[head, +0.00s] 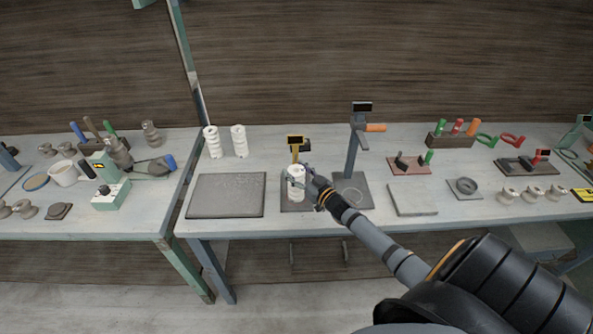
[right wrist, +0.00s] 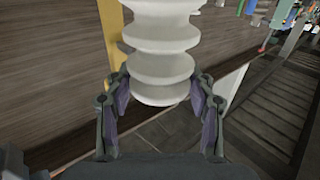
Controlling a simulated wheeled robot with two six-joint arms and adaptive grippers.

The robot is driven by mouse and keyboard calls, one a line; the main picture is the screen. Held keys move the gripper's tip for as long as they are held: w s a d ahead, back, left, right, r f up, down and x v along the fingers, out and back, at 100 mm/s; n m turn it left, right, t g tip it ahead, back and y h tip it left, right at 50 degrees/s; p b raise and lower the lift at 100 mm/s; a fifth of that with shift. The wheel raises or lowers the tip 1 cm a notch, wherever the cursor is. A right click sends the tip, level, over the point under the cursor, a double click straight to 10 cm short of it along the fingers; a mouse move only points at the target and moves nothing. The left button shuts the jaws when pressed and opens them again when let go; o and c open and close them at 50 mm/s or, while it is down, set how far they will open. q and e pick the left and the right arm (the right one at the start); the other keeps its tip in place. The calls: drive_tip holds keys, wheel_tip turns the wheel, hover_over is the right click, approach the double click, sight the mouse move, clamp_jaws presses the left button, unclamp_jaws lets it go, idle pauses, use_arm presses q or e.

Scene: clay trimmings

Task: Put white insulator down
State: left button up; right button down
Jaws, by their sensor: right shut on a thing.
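The white ribbed insulator (head: 297,190) is upright at the dark base plate (head: 290,207) of a yellow gauge stand (head: 295,152). My right gripper (head: 300,180) is shut on it, reaching in from the right. In the right wrist view the insulator (right wrist: 160,65) shows between the two fingers (right wrist: 160,105), with the yellow post behind it on the left. I cannot tell whether its foot touches the plate. Two similar white insulators (head: 213,142) (head: 239,141) stand upright at the back left of the table. My left gripper is not in view.
A bare dark mat (head: 226,195) lies left of the stand. A grey press stand with an orange handle (head: 375,127) rises close on the right, near my right gripper. A flat grey slab (head: 412,199) lies farther right. The table's front edge is close.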

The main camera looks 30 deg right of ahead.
drive_tip(key=shift+c, duration=2.4)
unclamp_jaws()
drive_tip(key=shift+s+f, duration=0.1)
drive_tip(key=shift+r, duration=0.3)
drive_tip(key=s, duration=0.3)
drive_tip(key=shift+s+d+f, duration=0.15)
drive_tip(key=shift+s+f, duration=0.05)
drive_tip(key=shift+s, duration=0.1)
drive_tip(key=p, duration=0.3)
approach(302, 176)
drive_tip(key=shift+w+r, duration=0.25)
drive_tip(key=shift+w, duration=0.15)
